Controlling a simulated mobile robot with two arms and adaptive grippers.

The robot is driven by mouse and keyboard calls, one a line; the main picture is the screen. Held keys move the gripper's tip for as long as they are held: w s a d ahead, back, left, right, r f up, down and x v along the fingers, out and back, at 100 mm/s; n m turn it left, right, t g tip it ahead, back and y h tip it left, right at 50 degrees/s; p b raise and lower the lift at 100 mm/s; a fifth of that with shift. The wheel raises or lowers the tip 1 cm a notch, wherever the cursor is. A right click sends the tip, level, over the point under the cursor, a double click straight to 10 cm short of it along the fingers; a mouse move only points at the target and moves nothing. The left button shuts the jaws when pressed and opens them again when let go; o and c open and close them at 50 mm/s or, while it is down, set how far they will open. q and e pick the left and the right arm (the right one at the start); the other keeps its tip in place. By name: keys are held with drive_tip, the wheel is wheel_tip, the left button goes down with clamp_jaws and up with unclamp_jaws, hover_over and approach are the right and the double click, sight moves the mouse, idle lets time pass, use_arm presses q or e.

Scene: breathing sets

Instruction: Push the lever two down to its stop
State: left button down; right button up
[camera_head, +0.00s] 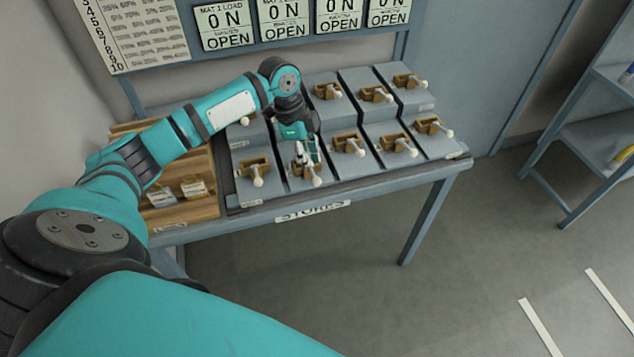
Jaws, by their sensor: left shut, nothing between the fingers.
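Two rows of levers with brown brackets and pale round knobs stand on a grey stepped bank (368,160) on a bench. My left gripper (308,160) is shut and empty, pointing down at the front-row lever second from the left (315,180). Its fingertips are at or just above that lever's bracket; I cannot tell whether they touch. The lever's knob sticks out toward the front edge. I cannot read a number on it. The front-row lever at far left (257,178) and the third one (352,146) stand on either side. My arm hides part of the back row. My right gripper is not in view.
A wooden tray (190,212) with small cards sits left of the bank. Signs reading 0 N and OPEN (283,20) hang behind. A shelf (598,140) stands at the right. The floor in front is clear.

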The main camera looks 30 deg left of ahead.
sight(313, 180)
use_arm(q)
drive_tip(key=b+x, duration=0.3)
drive_tip(key=x, duration=0.1)
drive_tip(key=shift+f+b, duration=0.25)
drive_tip(key=shift+b, duration=0.15)
drive_tip(key=shift+a+b+x, duration=0.2)
drive_tip(key=shift+b+x, duration=0.1)
drive_tip(key=shift+x, duration=0.7)
drive_tip(key=shift+a+b+x, duration=0.25)
drive_tip(key=shift+b+x, duration=0.05)
drive_tip(key=shift+x, duration=0.7)
drive_tip(key=a+p, duration=0.1)
drive_tip(key=s+a+r+p, duration=0.1)
drive_tip(key=a, duration=0.1)
drive_tip(key=shift+s, duration=0.2)
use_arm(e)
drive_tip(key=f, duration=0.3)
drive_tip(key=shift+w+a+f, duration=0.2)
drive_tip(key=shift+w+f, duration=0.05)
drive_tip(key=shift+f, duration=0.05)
use_arm(q)
drive_tip(key=shift+d, duration=0.1)
